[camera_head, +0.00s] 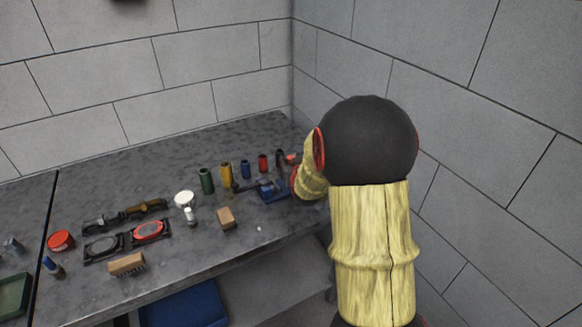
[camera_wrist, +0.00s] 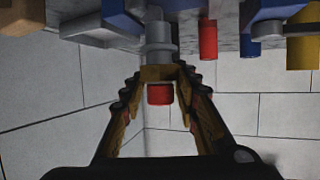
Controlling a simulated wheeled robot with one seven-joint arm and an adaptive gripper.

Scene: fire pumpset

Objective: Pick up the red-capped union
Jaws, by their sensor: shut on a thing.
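The red-capped union shows in the wrist view as a grey stepped fitting (camera_wrist: 159,38) with a red cap (camera_wrist: 160,94). My gripper (camera_wrist: 160,74) is shut on it, with the fingertips around its middle, between the grey collar and the cap. The grey end points to the picture's top, toward the bench items. In the head view my gripper (camera_head: 291,159) is at the bench's back right, partly hidden by my arm. The union cannot be made out clearly there. Whether it touches the bench cannot be told.
Red (camera_head: 263,163), blue (camera_head: 245,169), yellow (camera_head: 226,171) and green (camera_head: 206,180) cylinders stand in a row left of my gripper. A blue vise-like tool (camera_head: 272,191) is close in front. A wooden block (camera_head: 226,218) lies nearer. Grey walls close the corner behind and right.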

